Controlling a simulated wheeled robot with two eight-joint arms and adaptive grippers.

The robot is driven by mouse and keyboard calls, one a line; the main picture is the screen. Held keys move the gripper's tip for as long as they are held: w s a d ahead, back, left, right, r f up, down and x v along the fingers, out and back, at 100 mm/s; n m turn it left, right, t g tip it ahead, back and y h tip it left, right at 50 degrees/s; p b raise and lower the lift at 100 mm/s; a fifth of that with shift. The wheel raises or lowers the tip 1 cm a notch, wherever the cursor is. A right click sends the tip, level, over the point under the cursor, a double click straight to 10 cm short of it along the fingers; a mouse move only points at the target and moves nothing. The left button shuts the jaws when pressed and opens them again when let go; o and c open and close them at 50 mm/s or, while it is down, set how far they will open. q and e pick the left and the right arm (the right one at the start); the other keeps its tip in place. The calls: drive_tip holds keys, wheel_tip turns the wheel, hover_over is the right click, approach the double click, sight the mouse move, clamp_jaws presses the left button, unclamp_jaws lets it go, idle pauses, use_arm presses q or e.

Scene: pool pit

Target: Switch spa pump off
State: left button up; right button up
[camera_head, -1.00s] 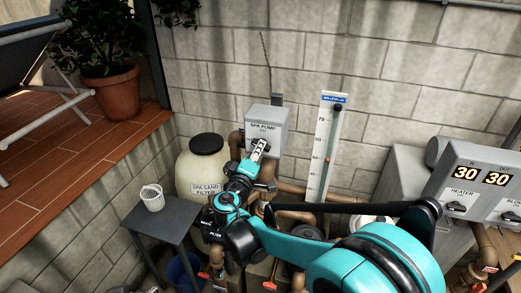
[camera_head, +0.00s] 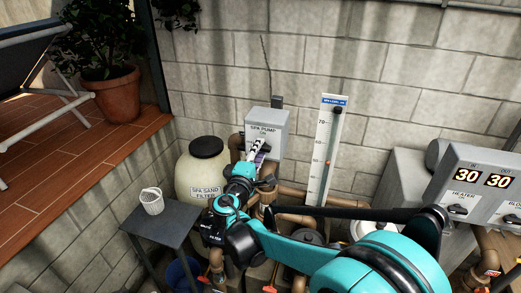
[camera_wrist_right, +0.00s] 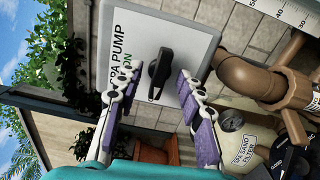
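The spa pump box (camera_head: 267,124) is a grey box on the block wall, labelled SPA PUMP with ON below. In the right wrist view the box (camera_wrist_right: 188,35) shows sideways, with a black rotary knob (camera_wrist_right: 159,75) next to the green ON. My right gripper (camera_head: 257,147) is in front of the box's lower part and partly hides its face. In the right wrist view its two purple-padded fingers (camera_wrist_right: 163,82) are spread, with the knob between and beyond them. A gap shows on both sides; I cannot tell how deep the knob sits. My left gripper is not in view.
The sand filter tank (camera_head: 204,172) and brown pipes (camera_head: 299,221) are below and around the box. A level gauge (camera_head: 325,150) stands right of it. A small table (camera_head: 160,225) holds a white basket (camera_head: 152,201). A heater panel (camera_head: 474,185) is at the right.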

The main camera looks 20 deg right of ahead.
drive_tip(key=v, duration=0.7)
drive_tip(key=s+d+f+m+g+y+b, duration=0.2)
drive_tip(key=s+d+f+m+g+b, duration=0.3)
drive_tip(key=f, duration=0.6)
drive_tip(key=s+d+f+m+g+y+b, duration=0.1)
drive_tip(key=s+d+f+m+y+b, duration=0.15)
drive_tip(key=s+f+b, duration=0.7)
drive_tip(key=s+a+f+m+g+y+b, duration=0.1)
drive_tip(key=s+a+f+m+y+b, duration=0.1)
drive_tip(key=s+f, duration=0.2)
drive_tip(key=s+a+f+m+y+b, duration=0.2)
drive_tip(key=s+f, duration=0.3)
drive_tip(key=f, duration=0.5)
drive_tip(key=shift+a+g+y+b, duration=0.4)
drive_tip(key=shift+a+y+b, duration=0.3)
drive_tip(key=shift+a+y, duration=0.1)
